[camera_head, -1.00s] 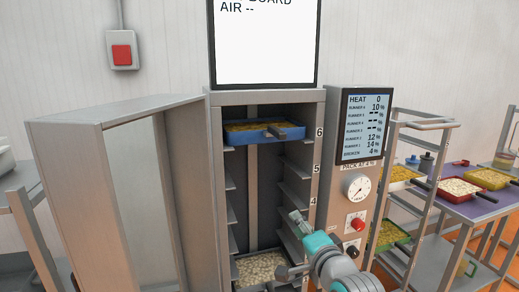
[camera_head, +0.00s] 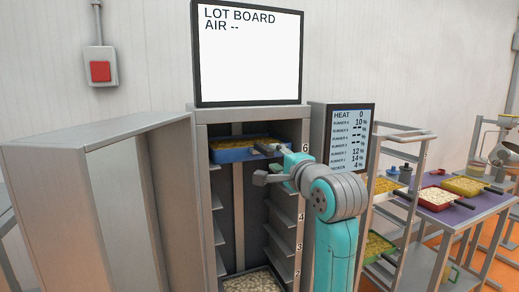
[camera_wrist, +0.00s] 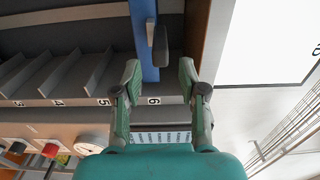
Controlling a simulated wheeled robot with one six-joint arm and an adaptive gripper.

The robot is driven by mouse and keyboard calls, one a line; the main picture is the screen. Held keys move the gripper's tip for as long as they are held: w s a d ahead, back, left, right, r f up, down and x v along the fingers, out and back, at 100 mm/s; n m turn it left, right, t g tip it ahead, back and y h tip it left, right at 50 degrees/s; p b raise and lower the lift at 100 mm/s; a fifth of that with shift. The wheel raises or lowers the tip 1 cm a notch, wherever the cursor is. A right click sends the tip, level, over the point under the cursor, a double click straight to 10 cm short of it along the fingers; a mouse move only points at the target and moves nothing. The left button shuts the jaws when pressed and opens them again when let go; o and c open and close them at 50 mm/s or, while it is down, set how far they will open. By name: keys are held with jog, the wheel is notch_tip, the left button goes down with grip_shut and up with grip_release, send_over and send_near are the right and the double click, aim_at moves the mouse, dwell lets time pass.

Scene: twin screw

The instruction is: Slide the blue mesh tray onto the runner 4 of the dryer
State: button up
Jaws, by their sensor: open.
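A blue mesh tray (camera_head: 228,155) with yellow pieces sits on the top runner, marked 6, inside the open dryer (camera_head: 201,118). Its dark handle (camera_head: 264,149) points out of the front. My gripper (camera_head: 272,165) is at the handle, partly hiding the tray's right front. In the wrist view, the open fingers (camera_wrist: 159,72) stand on either side of the handle (camera_wrist: 160,50), with gaps visible; the blue tray edge (camera_wrist: 144,40) lies just beyond. The runner at label 4 (camera_head: 301,217) looks empty.
The dryer's open door (camera_head: 95,135) stands at the left. A tray of pale pieces (camera_head: 252,282) is at the dryer's bottom. The heat panel (camera_head: 348,140) is close behind my arm. A rack and a purple table (camera_head: 455,210) with trays stand at the right.

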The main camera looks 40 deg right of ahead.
aim_at(261, 144)
jog(key=x, duration=1)
jog(key=shift+w+d, duration=0.1)
jog(key=shift+w, duration=0.25)
jog(key=c, duration=0.4)
jog(key=shift+c, duration=0.2)
jog(key=c, duration=0.3)
grip_shut()
jog(key=shift+r, duration=0.4)
